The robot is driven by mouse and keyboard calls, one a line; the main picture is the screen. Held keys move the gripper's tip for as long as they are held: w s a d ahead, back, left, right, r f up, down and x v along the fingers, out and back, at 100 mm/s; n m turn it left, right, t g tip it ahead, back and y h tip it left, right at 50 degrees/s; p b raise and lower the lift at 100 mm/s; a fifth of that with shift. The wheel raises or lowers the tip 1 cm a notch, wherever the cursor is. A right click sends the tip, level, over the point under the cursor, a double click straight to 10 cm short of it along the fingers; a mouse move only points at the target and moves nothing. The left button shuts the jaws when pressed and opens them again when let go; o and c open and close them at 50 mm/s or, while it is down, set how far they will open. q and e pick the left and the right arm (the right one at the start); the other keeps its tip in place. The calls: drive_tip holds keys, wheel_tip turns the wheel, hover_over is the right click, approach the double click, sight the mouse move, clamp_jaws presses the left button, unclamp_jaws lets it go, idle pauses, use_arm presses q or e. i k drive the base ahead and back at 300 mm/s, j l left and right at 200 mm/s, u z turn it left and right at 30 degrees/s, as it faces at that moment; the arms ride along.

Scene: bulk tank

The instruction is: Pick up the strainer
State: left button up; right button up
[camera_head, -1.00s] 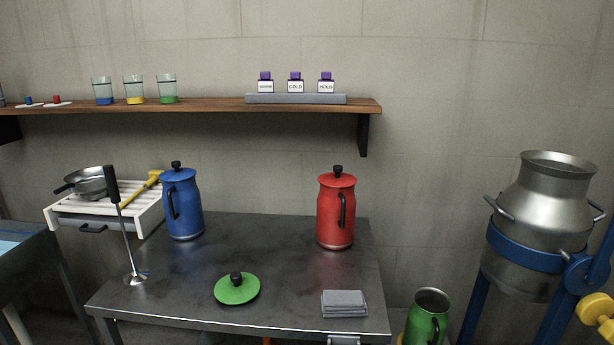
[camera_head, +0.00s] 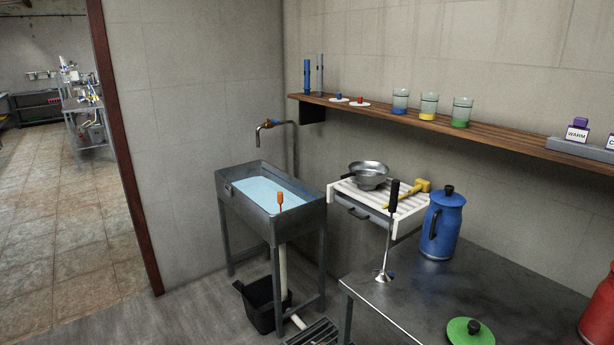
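A metal bowl-shaped vessel (camera_head: 368,174), which looks like the strainer, sits on the left part of a white slatted rack (camera_head: 345,190) against the wall. It appears to be upright, and its bottom cannot be made out clearly. A yellow-handled tool (camera_head: 410,193) lies on the same rack to its right. Neither of my grippers shows in the head view.
A steel sink (camera_head: 262,225) with water stands left of the rack. A dark table (camera_head: 440,285) holds a black-handled upright tool (camera_head: 389,235), a blue can (camera_head: 442,225) and a green lid (camera_head: 470,332). A shelf (camera_head: 400,120) runs above. Open floor (camera_head: 90,260) lies left.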

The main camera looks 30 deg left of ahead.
sight(362, 179)
drive_tip(key=u, duration=0.6)
drive_tip(key=z, duration=2)
drive_tip(key=u, duration=2)
drive_tip(key=i+j, duration=0.4)
drive_tip(key=i+j+z, duration=0.1)
drive_tip(key=i+j, duration=0.3)
drive_tip(key=j, duration=0.15)
drive_tip(key=i+j, duration=0.35)
drive_tip(key=j, duration=0.15)
